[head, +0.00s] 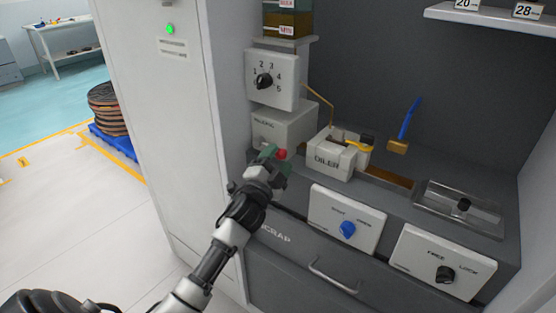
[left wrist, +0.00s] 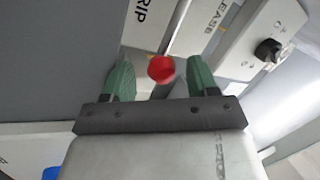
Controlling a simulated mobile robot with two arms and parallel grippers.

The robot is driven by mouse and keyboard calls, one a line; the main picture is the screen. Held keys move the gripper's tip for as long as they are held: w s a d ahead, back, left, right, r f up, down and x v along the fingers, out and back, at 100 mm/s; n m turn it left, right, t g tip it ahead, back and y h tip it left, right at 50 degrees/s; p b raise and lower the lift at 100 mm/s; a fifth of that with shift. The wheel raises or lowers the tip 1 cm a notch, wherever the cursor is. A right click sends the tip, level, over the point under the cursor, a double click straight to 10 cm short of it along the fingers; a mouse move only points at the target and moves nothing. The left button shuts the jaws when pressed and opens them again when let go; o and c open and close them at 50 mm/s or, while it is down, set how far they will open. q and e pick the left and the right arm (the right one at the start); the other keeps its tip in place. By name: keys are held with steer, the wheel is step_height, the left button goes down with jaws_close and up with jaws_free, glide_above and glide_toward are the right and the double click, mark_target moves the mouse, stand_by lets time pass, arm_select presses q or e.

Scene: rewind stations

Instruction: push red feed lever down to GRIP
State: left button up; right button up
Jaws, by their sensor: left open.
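The red feed lever's round red knob (head: 282,154) shows just past my left gripper (head: 273,161) in the head view. In the left wrist view the red knob (left wrist: 161,69) sits between the two green fingers of my left gripper (left wrist: 160,75), with a gap on each side. The gripper is open. A white plate (left wrist: 152,22) there has letters ending in "RIP", and letters ending in "LEASE" stand further right. The lever's shaft is mostly hidden. My right gripper is not in view.
A white block marked "OILER" (head: 330,160) stands right of the gripper. Below are a blue-knob panel (head: 346,222), a black-knob panel (head: 440,262) and a drawer marked "SCRAP" (head: 300,262). A dial box (head: 272,79) is above. A tall cabinet (head: 165,130) stands close left.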

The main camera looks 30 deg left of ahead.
arm_select(q)
steer(key=v, duration=1)
steer(key=shift+s+b, duration=0.25)
steer(key=shift+b, duration=0.1)
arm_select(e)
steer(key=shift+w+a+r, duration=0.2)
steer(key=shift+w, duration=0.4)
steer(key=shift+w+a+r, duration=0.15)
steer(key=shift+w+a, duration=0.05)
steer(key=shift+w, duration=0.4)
arm_select(q)
steer(key=shift+f, duration=0.1)
